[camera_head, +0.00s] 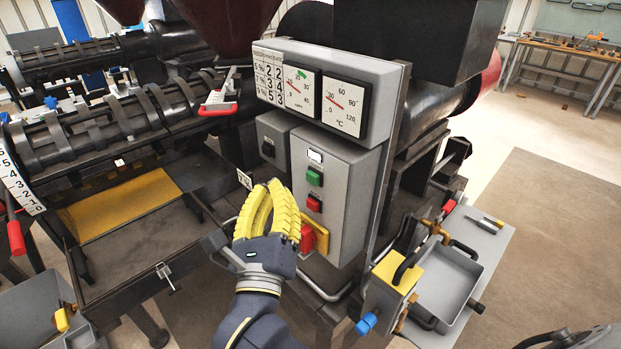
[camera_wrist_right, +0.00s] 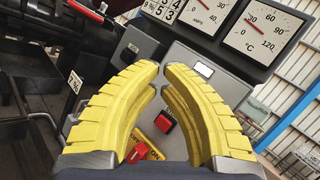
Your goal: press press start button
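The press control box (camera_head: 335,190) is grey and carries a green button (camera_head: 315,177) above a red button (camera_head: 314,203). My right gripper (camera_head: 271,184), with yellow ribbed fingers, is in front of the box's lower left, left of the buttons. Its fingertips are nearly together, with nothing held between them. My left gripper is not in view.
Two gauges (camera_head: 343,104) are above. A grey tray (camera_head: 446,280) stands at right. Open floor (camera_head: 560,230) lies beyond it.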

